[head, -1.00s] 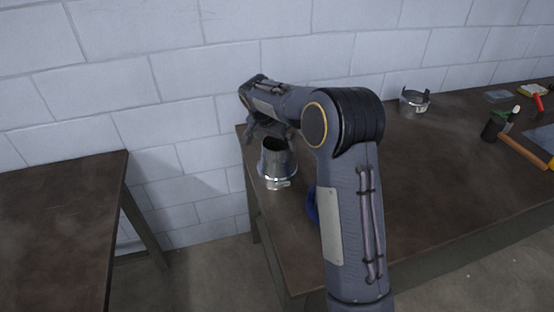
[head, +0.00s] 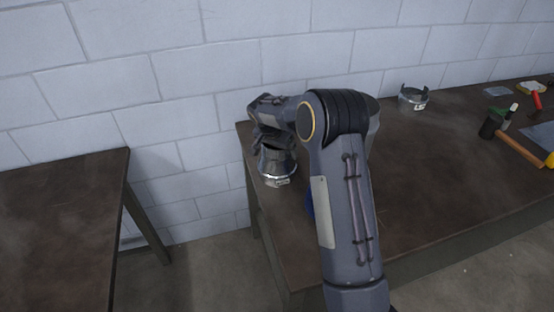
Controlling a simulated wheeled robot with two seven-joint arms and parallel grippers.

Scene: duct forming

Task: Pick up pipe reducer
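The pipe reducer (head: 277,168) is a shiny metal tapered piece with a band near its base. It stands upright at the left end of the right-hand table (head: 420,165). My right arm reaches in from the bottom, and its gripper (head: 270,141) points down at the reducer's top. The gripper covers the reducer's upper opening. I cannot tell whether the fingers touch it or how far apart they are. My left gripper is not in view.
A metal clamp ring (head: 413,97) stands at the back of this table. A blue object (head: 310,203) is mostly behind my arm. Another table (head: 60,230) is at left, across a gap.

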